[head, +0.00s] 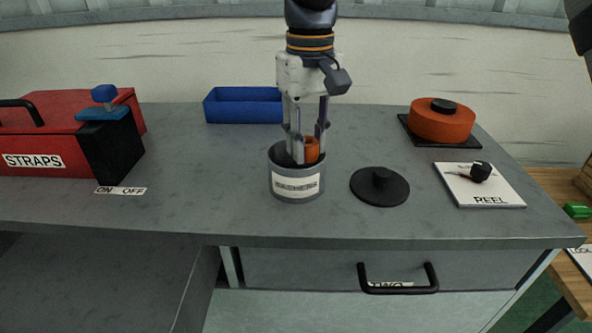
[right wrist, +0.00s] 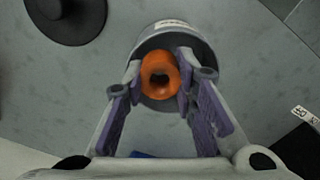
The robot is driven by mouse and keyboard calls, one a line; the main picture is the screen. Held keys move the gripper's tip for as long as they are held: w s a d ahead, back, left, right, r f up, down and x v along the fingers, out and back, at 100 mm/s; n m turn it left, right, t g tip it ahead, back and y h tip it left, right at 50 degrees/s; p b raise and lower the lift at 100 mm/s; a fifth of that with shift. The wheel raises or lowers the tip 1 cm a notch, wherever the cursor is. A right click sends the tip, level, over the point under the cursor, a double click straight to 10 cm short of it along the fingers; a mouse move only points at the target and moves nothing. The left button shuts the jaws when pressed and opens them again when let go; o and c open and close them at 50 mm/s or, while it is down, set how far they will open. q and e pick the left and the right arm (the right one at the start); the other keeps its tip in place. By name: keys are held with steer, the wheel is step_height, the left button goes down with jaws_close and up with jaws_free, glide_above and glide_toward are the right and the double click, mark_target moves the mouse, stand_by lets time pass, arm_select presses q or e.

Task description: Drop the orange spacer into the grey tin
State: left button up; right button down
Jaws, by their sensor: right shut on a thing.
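The grey tin (head: 297,189) stands open on the grey bench, with a pale label on its front. My right gripper (head: 306,152) points down into the tin's mouth. It is shut on the orange spacer (head: 312,149), a short ring with a hole. In the right wrist view the spacer (right wrist: 160,76) sits between the two purple-padded fingers (right wrist: 160,88), over the opening of the tin (right wrist: 184,37). The spacer's lower part is hidden by the tin's rim in the head view. My left gripper is not in view.
A round black lid (head: 380,188) with a knob lies right of the tin. A blue tray (head: 243,107) is behind. A red STRAPS box (head: 62,150) stands left. An orange reel (head: 441,121) and a REEL switch plate (head: 493,193) are right.

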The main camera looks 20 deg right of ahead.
steer(key=c, duration=1.2)
jaws_free()
steer(key=shift+r, duration=0.1)
step_height(320, 180, up, 12)
steer(key=shift+f, duration=0.1)
